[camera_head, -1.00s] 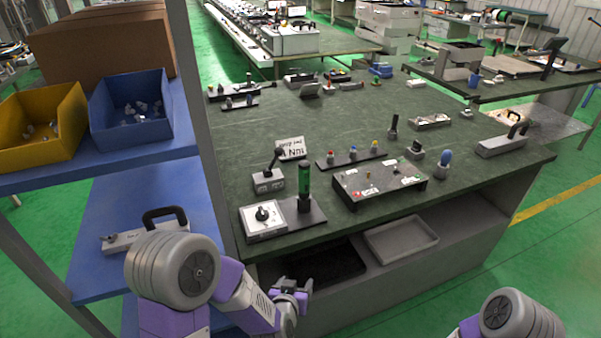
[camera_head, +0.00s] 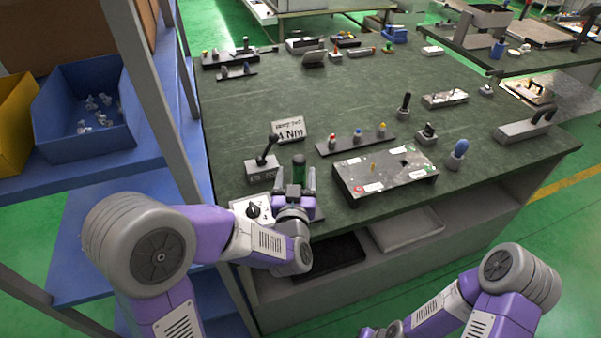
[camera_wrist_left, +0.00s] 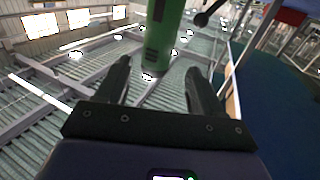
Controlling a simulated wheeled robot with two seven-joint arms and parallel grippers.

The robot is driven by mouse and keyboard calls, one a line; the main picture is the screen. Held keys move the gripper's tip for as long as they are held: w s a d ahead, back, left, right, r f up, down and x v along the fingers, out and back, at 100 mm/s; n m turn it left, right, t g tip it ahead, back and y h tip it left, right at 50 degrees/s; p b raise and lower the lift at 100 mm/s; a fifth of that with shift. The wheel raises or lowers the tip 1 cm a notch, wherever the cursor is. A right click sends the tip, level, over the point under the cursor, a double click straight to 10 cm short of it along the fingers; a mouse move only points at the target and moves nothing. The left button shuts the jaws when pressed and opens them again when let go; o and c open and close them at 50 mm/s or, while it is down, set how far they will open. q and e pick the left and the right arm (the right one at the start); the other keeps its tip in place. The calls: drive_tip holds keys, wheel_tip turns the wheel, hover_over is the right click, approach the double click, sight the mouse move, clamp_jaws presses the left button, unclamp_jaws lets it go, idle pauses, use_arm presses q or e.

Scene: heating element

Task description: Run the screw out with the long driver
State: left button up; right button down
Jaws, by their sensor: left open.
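A green upright cylinder with a dark top (camera_head: 299,167), which looks like a driver handle, stands on a dark base beside a white box with a black knob (camera_head: 253,208). My left gripper (camera_head: 296,184) is open at this cylinder, its fingers either side of it in the head view. In the left wrist view the green cylinder (camera_wrist_left: 160,40) shows beyond the open, empty fingers (camera_wrist_left: 152,85). A grey plate unit (camera_head: 385,172) with a small brass-coloured post (camera_head: 371,167) lies to the right. The screw is too small to make out. My right gripper is at the bottom edge, mostly cut off.
A dark rack with coloured knobs (camera_head: 356,139), a black-handled tool (camera_head: 403,104) and a blue-topped one (camera_head: 457,154) stand nearby. Blue shelving (camera_head: 178,100) bounds the left.

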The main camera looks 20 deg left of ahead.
sight(299, 169)
use_arm(q)
drive_tip(key=shift+d+b+x, duration=0.15)
drive_tip(key=shift+x, duration=1.05)
drive_tip(key=shift+d+b+x, duration=0.1)
drive_tip(key=shift+b+x, duration=0.05)
drive_tip(key=shift+x, duration=1.1)
clamp_jaws()
